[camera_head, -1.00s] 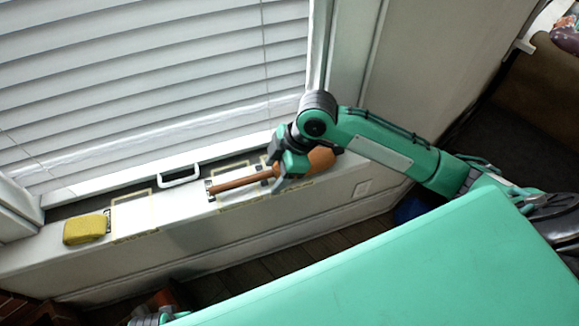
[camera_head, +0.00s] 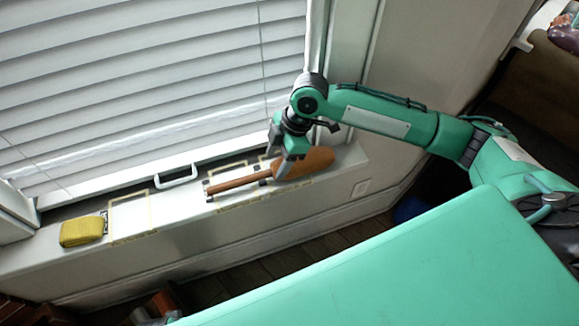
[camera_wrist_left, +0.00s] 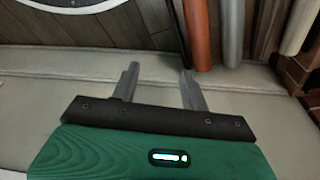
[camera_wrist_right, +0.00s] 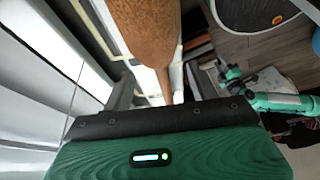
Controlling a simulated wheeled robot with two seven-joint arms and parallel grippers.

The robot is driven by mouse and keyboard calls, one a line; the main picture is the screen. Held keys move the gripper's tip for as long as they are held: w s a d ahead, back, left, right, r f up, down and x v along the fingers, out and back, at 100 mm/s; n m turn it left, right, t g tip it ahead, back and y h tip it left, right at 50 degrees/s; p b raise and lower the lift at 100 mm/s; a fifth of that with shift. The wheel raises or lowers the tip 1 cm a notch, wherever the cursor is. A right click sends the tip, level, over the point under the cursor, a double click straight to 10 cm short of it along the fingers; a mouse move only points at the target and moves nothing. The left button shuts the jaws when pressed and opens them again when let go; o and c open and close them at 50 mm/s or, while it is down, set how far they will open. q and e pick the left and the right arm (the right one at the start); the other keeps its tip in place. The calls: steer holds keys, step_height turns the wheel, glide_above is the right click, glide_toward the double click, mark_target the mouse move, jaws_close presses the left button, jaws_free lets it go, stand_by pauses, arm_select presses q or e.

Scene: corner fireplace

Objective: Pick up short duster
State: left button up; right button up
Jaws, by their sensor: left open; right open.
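The short duster, with an orange-brown handle and a wide tan-brown head (camera_head: 318,161), lies on the white window sill. My right gripper (camera_head: 279,172) is over the duster near where the handle meets the head. In the right wrist view the duster's head (camera_wrist_right: 147,28) is large at the top and its thin handle (camera_wrist_right: 166,86) runs down between the open fingers of my right gripper (camera_wrist_right: 158,80). Whether a finger touches it I cannot tell. My left gripper (camera_wrist_left: 160,69) is open and empty, low and away from the sill, facing a pale surface.
A yellow sponge (camera_head: 82,231) lies at the left of the sill (camera_head: 180,215). Window blinds (camera_head: 150,90) rise behind the sill. In the left wrist view an orange tube (camera_wrist_left: 196,35) and grey ones stand ahead.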

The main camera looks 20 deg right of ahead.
mark_target(270, 171)
steer(key=x, duration=0.5)
steer(key=shift+w+a+f, duration=0.1)
steer(key=shift+a, duration=0.05)
steer(key=c, duration=1)
